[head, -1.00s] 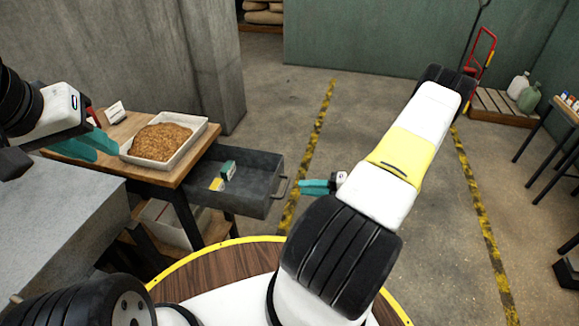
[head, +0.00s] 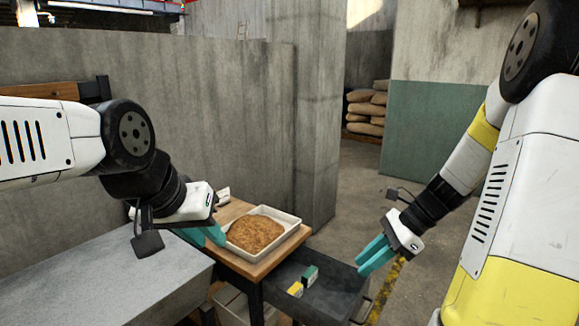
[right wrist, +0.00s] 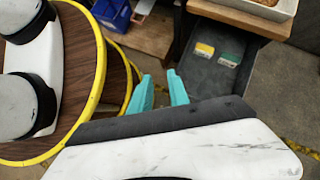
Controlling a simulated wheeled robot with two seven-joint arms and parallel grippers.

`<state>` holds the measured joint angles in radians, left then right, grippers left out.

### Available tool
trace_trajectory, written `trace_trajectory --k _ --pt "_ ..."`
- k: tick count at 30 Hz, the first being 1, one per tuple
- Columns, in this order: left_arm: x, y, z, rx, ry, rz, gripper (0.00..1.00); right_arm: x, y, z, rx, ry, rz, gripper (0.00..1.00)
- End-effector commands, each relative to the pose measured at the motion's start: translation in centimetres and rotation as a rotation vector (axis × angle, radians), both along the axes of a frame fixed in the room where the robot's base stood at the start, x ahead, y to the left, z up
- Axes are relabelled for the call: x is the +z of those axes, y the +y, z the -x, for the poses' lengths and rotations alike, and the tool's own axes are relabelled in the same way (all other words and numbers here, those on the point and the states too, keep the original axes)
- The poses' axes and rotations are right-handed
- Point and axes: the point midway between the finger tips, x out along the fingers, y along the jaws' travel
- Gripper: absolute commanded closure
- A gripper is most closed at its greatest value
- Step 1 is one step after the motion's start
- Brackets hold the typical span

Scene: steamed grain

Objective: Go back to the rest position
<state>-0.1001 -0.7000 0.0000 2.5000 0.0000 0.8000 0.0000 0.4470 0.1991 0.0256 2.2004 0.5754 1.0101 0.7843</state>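My left gripper (head: 208,236), with teal fingers, hangs at the left edge of the wooden table in the head view, beside a white tray (head: 291,221) of brown grain (head: 255,233). Its two fingers look spread, with nothing seen between them. My right gripper (head: 374,256) is above the right side of an open grey drawer (head: 335,302) in the head view. In the right wrist view its two teal fingers (right wrist: 159,92) stand apart with nothing between them.
The drawer holds a green box (head: 310,274) and a yellow box (head: 295,289). A grey counter (head: 110,270) stands at the left, before a concrete wall (head: 200,100). Sacks (head: 367,112) lie at the back. The floor right of the drawer looks clear.

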Motion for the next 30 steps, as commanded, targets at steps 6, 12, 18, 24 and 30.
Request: trace_trajectory --k 6,12,18,24,30 --pt "0.0 0.0 0.0 0.000 0.000 0.000 0.76 6.3 2.5 3.7 0.474 -0.387 0.272 0.78" --pt "0.0 0.0 0.0 0.000 0.000 0.000 0.76 10.7 3.6 7.1 0.896 -0.722 0.520 0.78" --pt "0.0 0.0 0.0 0.000 0.000 0.000 0.76 13.7 3.9 9.7 1.212 -0.970 0.727 0.78" --pt "0.0 0.0 0.0 0.000 0.000 0.000 0.76 14.7 3.8 10.7 1.340 -1.066 0.821 0.78" --pt "0.0 0.0 0.0 0.000 0.000 0.000 0.76 14.8 3.8 10.7 1.351 -1.071 0.827 0.78"
